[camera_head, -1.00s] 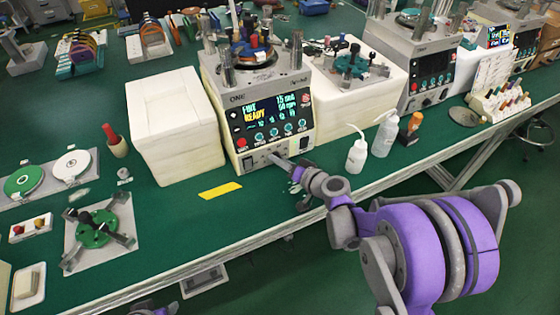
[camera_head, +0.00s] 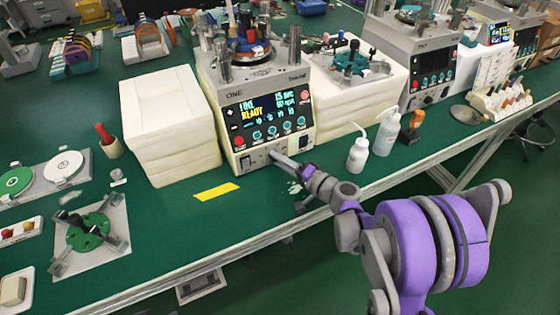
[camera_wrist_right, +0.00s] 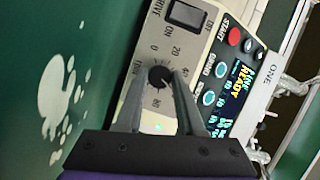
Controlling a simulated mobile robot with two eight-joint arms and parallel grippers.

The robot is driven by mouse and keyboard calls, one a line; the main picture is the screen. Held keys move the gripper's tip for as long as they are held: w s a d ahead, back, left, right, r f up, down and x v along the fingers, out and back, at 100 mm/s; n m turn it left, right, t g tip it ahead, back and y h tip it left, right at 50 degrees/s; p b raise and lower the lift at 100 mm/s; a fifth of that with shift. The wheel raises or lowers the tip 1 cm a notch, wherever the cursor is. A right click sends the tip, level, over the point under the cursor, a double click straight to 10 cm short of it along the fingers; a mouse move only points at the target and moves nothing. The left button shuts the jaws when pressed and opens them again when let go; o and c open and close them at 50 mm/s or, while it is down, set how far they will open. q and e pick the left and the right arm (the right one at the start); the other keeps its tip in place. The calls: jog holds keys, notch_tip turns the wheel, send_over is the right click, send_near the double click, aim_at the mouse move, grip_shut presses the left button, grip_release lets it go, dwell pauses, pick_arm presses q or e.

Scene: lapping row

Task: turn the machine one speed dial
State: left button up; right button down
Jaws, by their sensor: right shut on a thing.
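Machine one (camera_head: 268,97) is a grey-and-cream lapping machine on the green bench, labelled ONE, with a lit screen reading READY. Its speed dial (camera_wrist_right: 159,76) is a small round black knob low on the front panel, with a printed number scale around it, seen in the right wrist view. My right gripper (camera_head: 276,156) reaches the lower front of the machine. In the right wrist view its two grey fingers (camera_wrist_right: 159,82) stand on either side of the dial, shut on it. In the head view the dial is hidden by the gripper. My left gripper is not in view.
A black rocker switch (camera_wrist_right: 188,14) and a red start button (camera_wrist_right: 234,37) lie near the dial. White blocks (camera_head: 170,120) stand left of the machine. Two white bottles (camera_head: 358,152) stand right of my right gripper. A yellow strip (camera_head: 216,191) lies on the bench.

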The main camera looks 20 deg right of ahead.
dwell(0.4)
jog(key=c, duration=0.5)
grip_release()
jog(key=shift+s, duration=0.1)
jog(key=v, duration=1)
jog(key=shift+s+d, duration=0.15)
jog(key=shift+s, duration=0.15)
